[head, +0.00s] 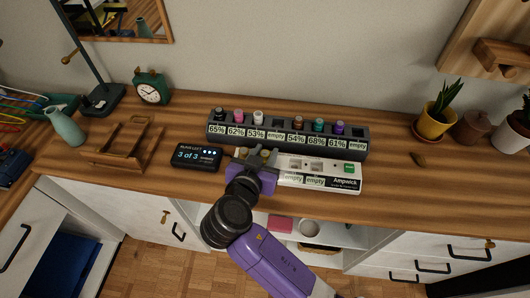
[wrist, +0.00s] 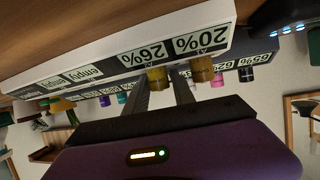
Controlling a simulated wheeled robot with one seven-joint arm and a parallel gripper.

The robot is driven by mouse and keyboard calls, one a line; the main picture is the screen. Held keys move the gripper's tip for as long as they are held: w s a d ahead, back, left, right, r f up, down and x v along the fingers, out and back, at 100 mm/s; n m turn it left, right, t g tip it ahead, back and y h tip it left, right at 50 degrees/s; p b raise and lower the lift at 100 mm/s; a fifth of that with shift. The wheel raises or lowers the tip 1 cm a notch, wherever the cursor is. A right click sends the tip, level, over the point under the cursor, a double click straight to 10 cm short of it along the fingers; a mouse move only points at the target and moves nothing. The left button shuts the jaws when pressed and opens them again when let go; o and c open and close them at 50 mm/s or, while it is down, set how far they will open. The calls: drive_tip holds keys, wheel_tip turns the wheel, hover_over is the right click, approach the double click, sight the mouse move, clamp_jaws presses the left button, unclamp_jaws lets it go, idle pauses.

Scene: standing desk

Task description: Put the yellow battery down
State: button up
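Two gold-yellow batteries stand upright in the left part of the white charger (head: 345,176). In the wrist view, one battery (wrist: 158,78) is by the 26% label and the other (wrist: 203,72) is by the 20% label. My gripper (head: 255,160) is over the charger's left end, and its fingers (wrist: 161,88) are on both sides of the battery at 26%. The fingers look very close to that battery; whether they press on it cannot be told. The charger's two other slots are labelled empty.
A dark rack (head: 360,146) with several batteries and percentage labels stands just behind the charger. A black display (head: 196,157) reading "3 of 3" is to the left. A wooden tray (head: 125,143), a green clock (head: 151,88) and a yellow plant pot (head: 435,120) are farther out.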

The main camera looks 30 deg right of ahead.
drive_tip(key=shift+o, duration=0.9)
drive_tip(key=shift+r, duration=0.15)
drive_tip(key=shift+s+a+r, duration=0.1)
drive_tip(key=shift+a, duration=0.05)
drive_tip(key=v, duration=1.1)
drive_tip(key=shift+s+a+r+b, duration=0.2)
drive_tip(key=shift+s+b, duration=0.05)
drive_tip(key=shift+b, duration=0.2)
